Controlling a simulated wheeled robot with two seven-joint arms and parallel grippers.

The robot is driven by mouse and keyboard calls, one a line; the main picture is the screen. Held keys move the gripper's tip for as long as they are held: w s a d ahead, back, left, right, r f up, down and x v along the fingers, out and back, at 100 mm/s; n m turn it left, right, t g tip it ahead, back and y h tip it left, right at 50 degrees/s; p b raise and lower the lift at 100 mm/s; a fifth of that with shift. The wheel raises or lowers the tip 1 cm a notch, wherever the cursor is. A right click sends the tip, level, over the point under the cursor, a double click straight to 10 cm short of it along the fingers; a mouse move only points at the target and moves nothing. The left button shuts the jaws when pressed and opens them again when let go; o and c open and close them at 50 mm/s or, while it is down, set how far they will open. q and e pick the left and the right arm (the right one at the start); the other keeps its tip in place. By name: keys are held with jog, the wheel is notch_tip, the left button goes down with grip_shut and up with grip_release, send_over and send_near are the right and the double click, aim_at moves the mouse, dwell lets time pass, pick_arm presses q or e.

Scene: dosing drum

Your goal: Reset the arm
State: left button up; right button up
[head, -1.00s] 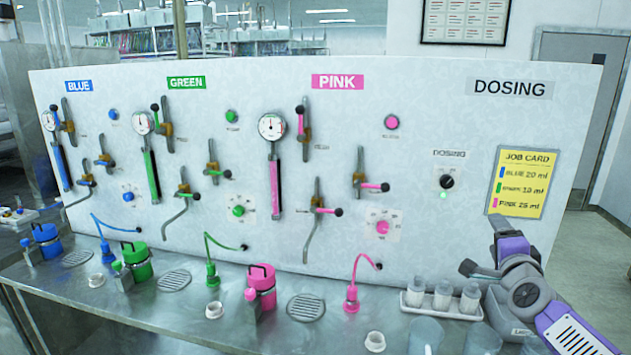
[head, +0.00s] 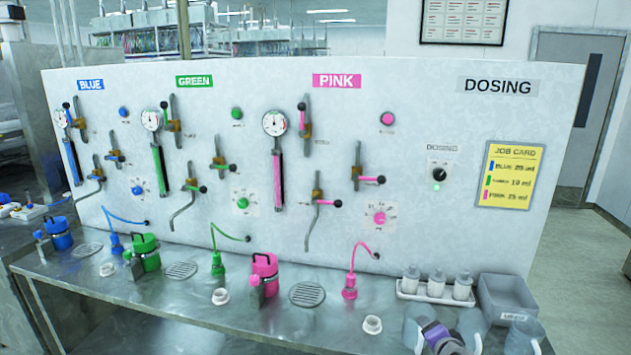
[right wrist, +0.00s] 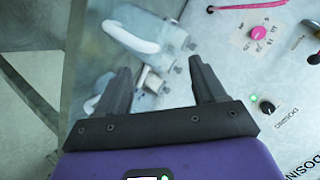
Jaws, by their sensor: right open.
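My right gripper shows in the right wrist view (right wrist: 158,66) with its two dark fingers spread apart and nothing between them. In the head view only a purple and grey part of my right arm shows at the bottom edge, below the white tray of bottles; its fingertips cannot be made out there. In the right wrist view the bottles and a clear jug with a white handle (right wrist: 135,38) lie beyond the fingers. I cannot tell their exact distance. My left gripper is not in view.
The dosing panel (head: 400,110) stands along the back of the steel bench (head: 200,305). A white bottle tray (head: 407,294), a grey bin (head: 507,292) and clear jugs (head: 470,325) crowd the bench's right end. Pink (head: 265,275), green (head: 147,255) and blue (head: 60,235) canisters stand farther left.

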jog(key=s+a+f+n+g+y, duration=0.1)
jog(key=s+a+f+n+g, duration=0.2)
jog(key=f, duration=0.4)
jog(key=s+a+f+g+y, duration=0.1)
jog(key=s+a+f, duration=0.35)
jog(key=f, duration=0.35)
jog(key=s+a+f+n+g+y, duration=0.1)
jog(key=s+a+f+n+g, duration=0.15)
jog(key=s+f, duration=0.35)
jog(key=s+a+f+n+g, duration=0.1)
jog(key=s+a+f, duration=0.2)
jog(key=s, duration=0.3)
jog(key=s+a+f+n+g+y, duration=0.1)
jog(key=s+a+f+n+g, duration=0.1)
jog(key=s+f, duration=0.3)
jog(key=s+a+f+n+g, duration=0.1)
jog(key=s+a+f+g, duration=0.1)
jog(key=s, duration=0.7)
jog(key=shift+s+a+f+y, duration=0.2)
jog(key=shift+a+f+y, duration=0.1)
jog(key=shift+a+f, duration=0.7)
jog(key=shift+r, duration=0.1)
